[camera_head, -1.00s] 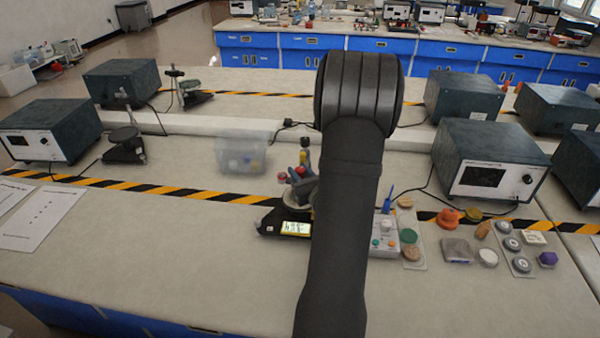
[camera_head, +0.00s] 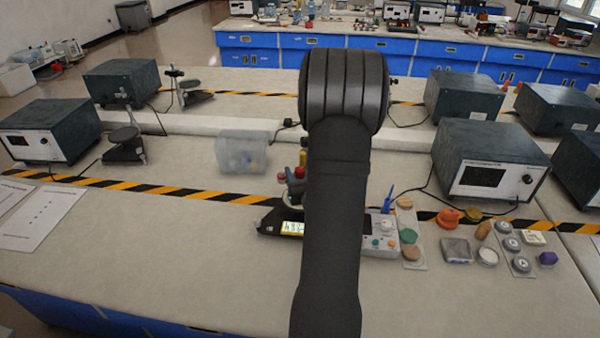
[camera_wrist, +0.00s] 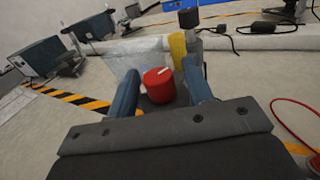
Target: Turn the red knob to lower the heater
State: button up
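The red knob (camera_wrist: 158,87) with a white mark on top shows in the wrist view. It lies between the two blue-grey fingers of my gripper (camera_wrist: 162,70), which stand apart. Narrow gaps show at the knob's sides, so I see no grip on it. A yellow part and a dark-capped grey post (camera_wrist: 190,30) stand just beyond the right finger. In the head view my arm hides the gripper and much of the device with a lit display (camera_head: 292,228). A small red part (camera_head: 281,177) shows left of my arm; I cannot tell whether it is the knob.
A clear plastic bin (camera_head: 243,153) stands left of the device. A button panel (camera_head: 381,242), pucks and small blocks lie to the right. Dark instrument boxes (camera_head: 490,172) stand further out.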

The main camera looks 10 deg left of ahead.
jog(key=v, duration=1.7)
jog(key=shift+s+d, duration=0.15)
jog(key=shift+s, duration=0.05)
jog(key=w+d+r+n+g+y, duration=0.25)
jog(key=w+n+g+y, duration=0.35)
jog(key=w+y, duration=0.5)
jog(key=w+d+f+n+g, duration=0.2)
jog(key=w+d+n+g, duration=0.45)
jog(key=g, duration=0.45)
jog(key=shift+n+h, duration=0.4)
jog(key=shift+n, duration=0.05)
jog(key=a, duration=0.5)
jog(key=s+a, duration=0.1)
jog(key=a, duration=1)
jog(key=shift+s+a+f, duration=0.2)
jog(key=shift+s+a, duration=0.2)
